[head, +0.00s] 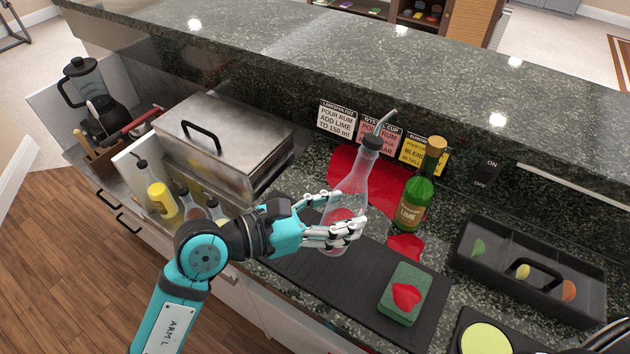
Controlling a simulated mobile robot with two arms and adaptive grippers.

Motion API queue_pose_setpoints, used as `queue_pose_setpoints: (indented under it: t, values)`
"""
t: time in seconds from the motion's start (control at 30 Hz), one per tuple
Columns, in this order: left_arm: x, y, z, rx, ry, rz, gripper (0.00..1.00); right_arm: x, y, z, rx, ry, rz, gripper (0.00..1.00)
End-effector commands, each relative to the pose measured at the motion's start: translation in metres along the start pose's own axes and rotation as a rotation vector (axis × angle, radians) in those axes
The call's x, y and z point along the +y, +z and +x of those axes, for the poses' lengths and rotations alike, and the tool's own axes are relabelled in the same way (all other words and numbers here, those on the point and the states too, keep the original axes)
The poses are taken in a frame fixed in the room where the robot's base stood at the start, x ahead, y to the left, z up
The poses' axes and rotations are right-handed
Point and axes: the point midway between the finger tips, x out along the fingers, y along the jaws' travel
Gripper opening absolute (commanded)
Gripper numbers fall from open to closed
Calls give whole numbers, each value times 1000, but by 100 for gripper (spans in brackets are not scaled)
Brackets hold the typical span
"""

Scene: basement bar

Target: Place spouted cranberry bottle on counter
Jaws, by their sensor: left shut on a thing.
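The spouted bottle (355,176) is clear glass with a black cap and a thin metal spout. It looks mostly empty; red shows through its lower part, and I cannot tell whether that is liquid inside or the spill behind. My left gripper (340,233) is shut around its lower body. The bottle leans slightly right, over the black mat (432,308); I cannot tell whether its base touches the mat. The dark speckled counter (310,187) lies behind and around it. My right gripper is not in view.
A red spill (385,183) spreads behind the bottle. A green lime bottle (415,199) stands close on the right. A red-stained sponge (401,296) lies on the mat. A dark garnish caddy (470,246) is at right, and a lidded metal bin (245,135) at left.

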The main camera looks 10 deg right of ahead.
Motion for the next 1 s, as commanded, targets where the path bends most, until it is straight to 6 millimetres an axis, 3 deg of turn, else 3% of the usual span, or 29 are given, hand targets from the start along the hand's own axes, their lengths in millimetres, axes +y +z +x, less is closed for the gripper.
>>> queue_pose_setpoints:
  t: [0.2, 0.47, 1.0]
  values:
    - [39, -9, -15, -224, 360, -12, 1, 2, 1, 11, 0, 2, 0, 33]
    - [63, -16, -26, -291, 481, 13, 1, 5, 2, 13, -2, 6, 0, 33]
    - [174, -9, 38, -291, 480, 15, 1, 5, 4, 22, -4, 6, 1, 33]
